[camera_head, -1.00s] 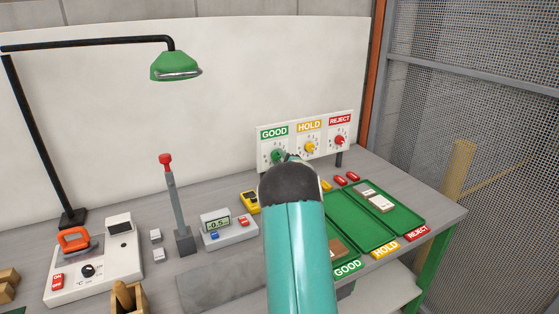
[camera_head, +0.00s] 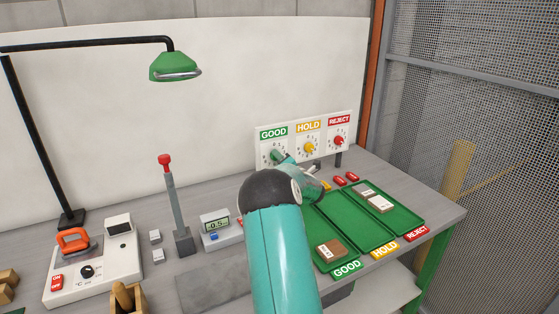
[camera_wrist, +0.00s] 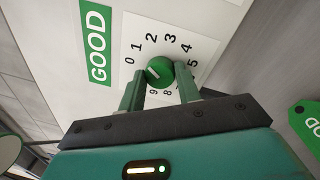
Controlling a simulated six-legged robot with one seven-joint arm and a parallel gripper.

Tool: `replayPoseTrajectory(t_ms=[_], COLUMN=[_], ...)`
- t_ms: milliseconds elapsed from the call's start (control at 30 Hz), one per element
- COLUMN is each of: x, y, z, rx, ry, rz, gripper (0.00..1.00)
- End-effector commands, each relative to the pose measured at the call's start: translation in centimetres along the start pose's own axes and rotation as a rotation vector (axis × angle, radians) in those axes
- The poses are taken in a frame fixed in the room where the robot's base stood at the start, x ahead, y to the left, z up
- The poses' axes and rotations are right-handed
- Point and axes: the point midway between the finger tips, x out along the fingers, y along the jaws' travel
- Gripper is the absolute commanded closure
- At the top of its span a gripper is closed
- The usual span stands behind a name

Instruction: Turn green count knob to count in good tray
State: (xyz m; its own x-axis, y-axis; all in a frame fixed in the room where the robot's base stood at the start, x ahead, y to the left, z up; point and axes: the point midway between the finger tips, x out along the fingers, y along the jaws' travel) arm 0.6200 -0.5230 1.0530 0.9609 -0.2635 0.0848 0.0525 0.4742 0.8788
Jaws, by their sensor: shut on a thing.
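The green count knob (camera_wrist: 160,72) sits on a white dial numbered from 0 upward, beside the GOOD label (camera_wrist: 96,43) in the wrist view. My gripper (camera_wrist: 160,86) is shut on the knob, one green finger on each side. A short white mark shows on the knob's face; which number it points at is hard to tell. In the head view the knob is mostly hidden by my gripper (camera_head: 280,157). The good tray (camera_head: 318,222) is the leftmost green tray, partly hidden by my arm; a brown-and-white board (camera_head: 330,250) lies at its front.
The yellow HOLD knob (camera_head: 309,147) and red REJECT knob (camera_head: 339,140) are to the right on the same panel. Two boards (camera_head: 374,199) lie in the reject tray (camera_head: 405,217). A lever with a red knob (camera_head: 166,160) and a meter (camera_head: 216,226) stand left of my arm.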

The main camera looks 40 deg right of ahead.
Motion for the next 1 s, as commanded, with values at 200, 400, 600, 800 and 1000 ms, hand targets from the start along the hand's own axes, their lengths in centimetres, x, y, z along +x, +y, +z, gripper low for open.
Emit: replayPoseTrajectory(t_ms=[200, 400, 600, 800, 1000], x=[-0.03, -0.03, -0.04, -0.04, -0.02], y=[-0.01, 0.0, 0.0, 0.0, 0.0], z=[0.04, 0.05, 0.05, 0.05, 0.04], rx=[-0.068, -0.087, -0.087, -0.087, -0.087], ry=[0.006, 0.008, 0.008, 0.008, 0.008], rz=[0.001, 0.001, 0.001, 0.0, 0.0], gripper=[0.9, 0.9, 0.9, 0.49, 0.45])
